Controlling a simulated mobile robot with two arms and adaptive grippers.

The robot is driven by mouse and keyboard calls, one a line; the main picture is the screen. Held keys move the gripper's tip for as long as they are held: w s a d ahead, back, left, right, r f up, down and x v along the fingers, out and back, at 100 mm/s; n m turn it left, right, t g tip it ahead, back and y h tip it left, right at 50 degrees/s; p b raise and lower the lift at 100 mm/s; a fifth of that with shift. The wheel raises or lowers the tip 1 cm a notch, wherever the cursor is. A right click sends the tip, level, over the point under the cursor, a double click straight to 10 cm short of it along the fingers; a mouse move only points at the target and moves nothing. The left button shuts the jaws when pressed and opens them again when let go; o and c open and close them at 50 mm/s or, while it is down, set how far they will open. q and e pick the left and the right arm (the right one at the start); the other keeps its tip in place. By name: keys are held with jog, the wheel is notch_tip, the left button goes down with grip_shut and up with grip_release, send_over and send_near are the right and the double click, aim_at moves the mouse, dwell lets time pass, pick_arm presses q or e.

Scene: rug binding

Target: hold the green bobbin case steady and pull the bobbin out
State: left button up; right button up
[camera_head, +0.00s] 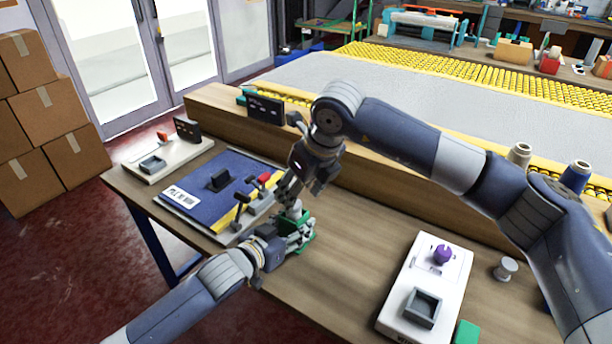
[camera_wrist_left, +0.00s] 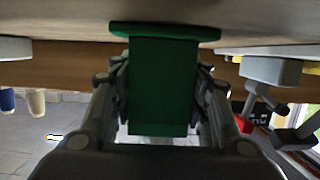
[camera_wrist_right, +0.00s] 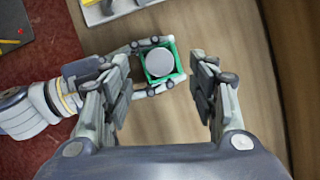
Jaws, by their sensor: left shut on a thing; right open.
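The green bobbin case (camera_head: 308,241) stands on the wooden table, partly hidden by my grippers in the head view. My left gripper (camera_head: 284,238) is shut on it from the left; the left wrist view shows the green case (camera_wrist_left: 162,85) between the two fingers. The bobbin (camera_wrist_right: 160,64) shows a round grey top inside the square green rim in the right wrist view. My right gripper (camera_wrist_right: 162,88) is open and points down over the case, its fingers apart on either side of the bobbin and not touching it.
A blue board (camera_head: 217,180) with levers lies left of the case. A white panel (camera_head: 424,290) with a purple knob (camera_head: 441,254) lies right, near a grey spool (camera_head: 506,268) and a green block (camera_head: 466,332). Bare table lies between. A wooden ledge (camera_head: 380,192) runs behind.

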jog(key=shift+x, duration=2.15)
jog(key=c, duration=1.2)
jog(key=shift+r, duration=0.1)
jog(key=shift+r, duration=4.2)
